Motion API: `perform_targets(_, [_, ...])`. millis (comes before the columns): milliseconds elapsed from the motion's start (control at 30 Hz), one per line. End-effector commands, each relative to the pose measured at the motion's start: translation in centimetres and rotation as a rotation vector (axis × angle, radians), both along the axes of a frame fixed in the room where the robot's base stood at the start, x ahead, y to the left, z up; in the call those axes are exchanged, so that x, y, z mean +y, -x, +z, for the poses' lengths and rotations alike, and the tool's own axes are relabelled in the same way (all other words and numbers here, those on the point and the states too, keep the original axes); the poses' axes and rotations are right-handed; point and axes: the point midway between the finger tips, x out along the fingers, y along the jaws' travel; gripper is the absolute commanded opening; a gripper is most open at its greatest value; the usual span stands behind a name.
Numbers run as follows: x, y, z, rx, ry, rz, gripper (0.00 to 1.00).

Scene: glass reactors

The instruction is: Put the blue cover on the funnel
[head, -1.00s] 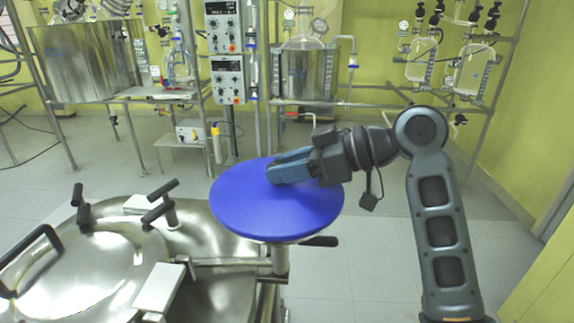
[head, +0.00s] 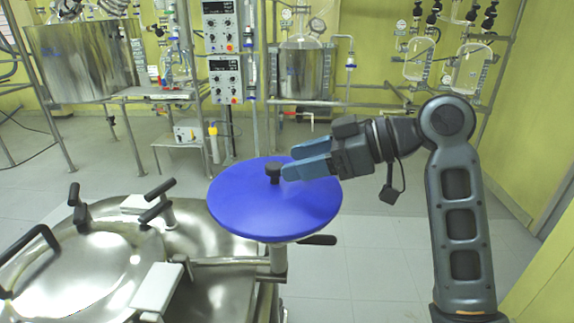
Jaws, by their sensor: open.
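The blue cover (head: 262,215) is a round disc with a small black knob (head: 273,172) near its middle. It lies on top of the funnel, whose pale rim (head: 290,240) shows only as a thin edge under the cover. The rest of the funnel's bowl is hidden. My gripper (head: 289,162) is open, with its blue fingers just to the right of the knob and above the cover. Nothing is held between the fingers. Whether a finger touches the knob or the cover, I cannot tell.
A steel vessel (head: 90,270) with black handles stands at the lower left, beside the funnel. A black lever (head: 317,240) sticks out right below the cover. Racks with glass reactors (head: 304,75) and control boxes (head: 224,80) stand behind. The floor at right is clear.

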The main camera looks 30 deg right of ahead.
Motion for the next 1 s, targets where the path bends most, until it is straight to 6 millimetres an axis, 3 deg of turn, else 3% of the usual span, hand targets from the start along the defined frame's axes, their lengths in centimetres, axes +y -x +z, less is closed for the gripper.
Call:
perform_targets(200, [-3.3,2.9,1.8,-0.002,0.001,-0.003,0.59])
perform_targets(400, [-5.2,4.7,2.9,-0.001,0.000,-0.002,0.59])
perform_targets(1000, [-5.8,5.4,3.3,0.000,0.000,0.000,0.59])
